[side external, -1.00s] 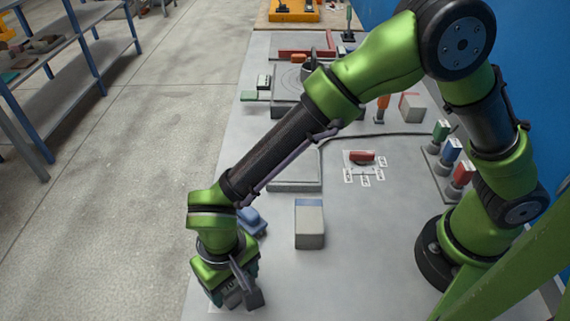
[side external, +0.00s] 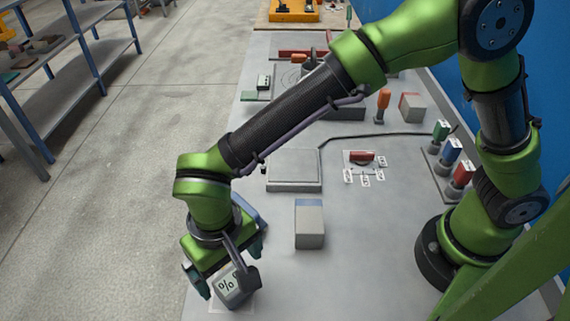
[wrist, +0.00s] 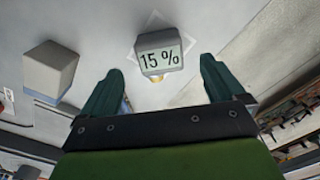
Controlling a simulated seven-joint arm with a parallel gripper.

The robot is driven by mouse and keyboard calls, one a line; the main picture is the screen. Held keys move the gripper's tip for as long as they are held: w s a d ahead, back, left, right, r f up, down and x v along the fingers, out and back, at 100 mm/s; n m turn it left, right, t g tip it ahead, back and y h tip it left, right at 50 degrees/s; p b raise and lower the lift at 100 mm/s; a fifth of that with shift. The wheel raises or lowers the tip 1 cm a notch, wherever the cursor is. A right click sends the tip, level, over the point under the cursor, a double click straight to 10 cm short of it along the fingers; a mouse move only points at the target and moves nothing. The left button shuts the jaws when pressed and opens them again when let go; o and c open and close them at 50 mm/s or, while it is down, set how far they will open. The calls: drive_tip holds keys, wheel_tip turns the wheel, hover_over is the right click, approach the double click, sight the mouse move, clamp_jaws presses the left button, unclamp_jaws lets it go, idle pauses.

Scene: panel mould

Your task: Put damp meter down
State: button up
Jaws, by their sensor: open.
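The damp meter (side external: 233,287) is a small grey block with a "% " reading on its face, at the near left of the table. In the wrist view the damp meter (wrist: 161,50) reads "15 %" and sits on a pale square mark (wrist: 187,40) on the table. My gripper (side external: 223,277) is open just above it in the side view. In the wrist view the dark green fingers of my gripper (wrist: 160,70) are spread wide, with the meter ahead of them and clear of both.
A grey block with a blue band (side external: 310,225) stands right of the meter. A blue item (side external: 248,210) is partly hidden behind my gripper. A flat grey plate (side external: 294,171) and a red piece among labels (side external: 361,157) lie farther back. The table's left edge is close.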

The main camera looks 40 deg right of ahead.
sight(233, 280)
drive_tip(key=w+d+r+m+t+y, duration=0.1)
drive_tip(key=w+d+r, duration=0.2)
drive_tip(key=d+r, duration=0.75)
drive_tip(key=s+d+r+m+t, duration=0.1)
drive_tip(key=s+d+r+t, duration=0.1)
drive_tip(key=d, duration=0.9)
drive_tip(key=s+d+r+m+t+y, duration=0.1)
drive_tip(key=s+d+r+m+t, duration=0.1)
drive_tip(key=d, duration=0.8)
wheel_tip(233, 280, up, 2)
drive_tip(key=shift+s+d+r+t, duration=0.1)
drive_tip(key=shift+s+d+t, duration=0.45)
drive_tip(key=shift+t, duration=0.55)
